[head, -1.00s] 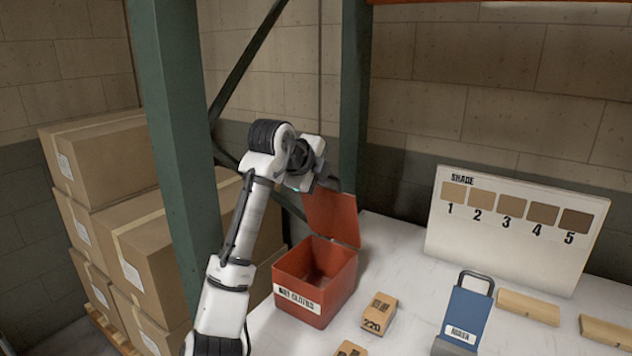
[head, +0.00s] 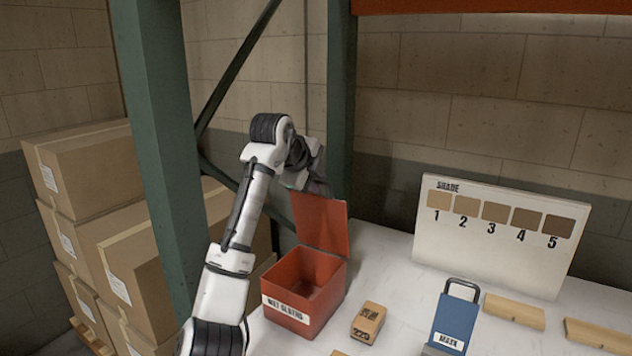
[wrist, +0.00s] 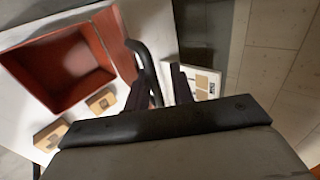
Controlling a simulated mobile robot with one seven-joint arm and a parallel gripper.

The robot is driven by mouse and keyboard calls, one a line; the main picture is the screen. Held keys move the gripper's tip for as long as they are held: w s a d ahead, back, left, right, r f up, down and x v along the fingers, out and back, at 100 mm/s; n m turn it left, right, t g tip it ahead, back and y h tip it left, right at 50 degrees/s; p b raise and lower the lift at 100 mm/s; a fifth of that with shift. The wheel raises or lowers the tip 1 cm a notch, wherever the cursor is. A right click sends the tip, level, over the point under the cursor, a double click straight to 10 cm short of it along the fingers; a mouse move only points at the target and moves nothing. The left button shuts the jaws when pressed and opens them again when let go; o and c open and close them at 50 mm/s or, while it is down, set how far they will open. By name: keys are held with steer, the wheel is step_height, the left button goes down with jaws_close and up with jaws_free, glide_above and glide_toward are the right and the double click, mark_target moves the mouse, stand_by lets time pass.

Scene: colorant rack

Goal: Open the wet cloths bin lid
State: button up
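The red wet cloths bin (head: 290,318) stands on the white table, and its inside shows from above. Its red lid (head: 322,226) stands raised, roughly upright, at the back edge. My gripper (head: 318,187) is at the lid's top edge, its fingers mostly hidden in the head view. In the wrist view, the two dark fingers of my gripper (wrist: 160,88) are apart, with a gap between them. A dark curved handle (wrist: 147,66) beside the lid (wrist: 112,40) lies close to the left finger; whether they touch is unclear. The open bin (wrist: 60,65) is at left there.
A wooden block (head: 368,320) lies right of the bin. A blue handled item (head: 455,318), a shade board (head: 498,235) and wooden pieces (head: 515,311) are farther right. A green post (head: 165,130) and cardboard boxes (head: 85,170) are at left.

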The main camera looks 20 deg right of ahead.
steer(key=shift+f, duration=0.15)
steer(key=b+v, duration=0.4)
steer(key=v, duration=1)
steer(key=shift+s, duration=0.1)
